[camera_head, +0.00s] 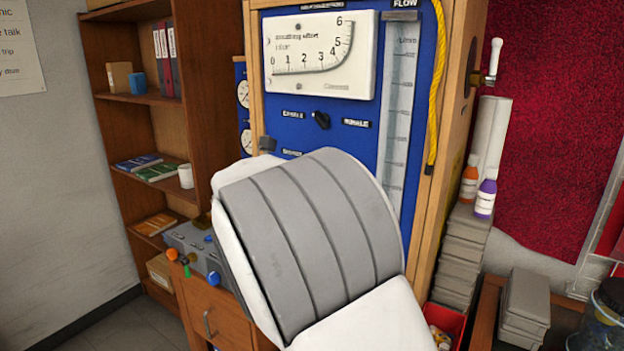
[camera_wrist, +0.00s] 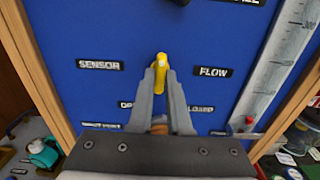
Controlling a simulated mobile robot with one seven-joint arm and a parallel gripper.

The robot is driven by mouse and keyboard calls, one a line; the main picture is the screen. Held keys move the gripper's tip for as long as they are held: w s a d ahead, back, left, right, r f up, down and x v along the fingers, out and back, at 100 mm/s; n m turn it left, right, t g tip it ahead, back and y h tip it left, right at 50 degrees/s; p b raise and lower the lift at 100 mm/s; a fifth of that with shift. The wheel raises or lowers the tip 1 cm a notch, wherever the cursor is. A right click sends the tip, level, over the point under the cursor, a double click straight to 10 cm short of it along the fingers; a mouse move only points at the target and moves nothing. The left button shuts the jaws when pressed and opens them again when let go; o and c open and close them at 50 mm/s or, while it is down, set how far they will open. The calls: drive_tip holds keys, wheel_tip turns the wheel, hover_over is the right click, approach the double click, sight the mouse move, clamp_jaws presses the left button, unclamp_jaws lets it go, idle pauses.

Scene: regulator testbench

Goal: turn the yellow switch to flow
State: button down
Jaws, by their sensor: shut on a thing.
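The yellow switch (camera_wrist: 161,62) is on the blue panel (camera_wrist: 185,38) in the wrist view, between the SENSOR label (camera_wrist: 100,65) on the left and the FLOW label (camera_wrist: 212,72) on the right. Its visible handle stands roughly upright in the picture. My gripper (camera_wrist: 161,84) has its two grey fingers on either side of the switch, closed on it. The lower part of the switch is partly hidden between the fingers. In the head view my arm hides the switch and my gripper.
A black knob (camera_head: 321,120) sits higher on the panel, under a white dial gauge (camera_head: 320,55). A clear scaled tube (camera_head: 398,110) and a yellow rope (camera_head: 436,90) run down the right side. A bookshelf (camera_head: 196,110) stands at left.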

drive_tip(key=m+b, duration=0.1)
drive_tip(key=b, duration=0.1)
drive_tip(key=m+b, duration=0.4)
drive_tip(key=shift+f, duration=0.3)
drive_tip(key=m+b, duration=0.3)
drive_tip(key=shift+r, duration=0.2)
drive_tip(key=shift+r+m, duration=0.1)
drive_tip(key=shift+m, duration=0.4)
drive_tip(key=c, duration=0.9)
unclamp_jaws()
drive_tip(key=shift+o, duration=0.2)
drive_tip(key=v, duration=1.7)
drive_tip(key=shift+a, duration=0.2)
drive_tip(key=shift+s, duration=0.15)
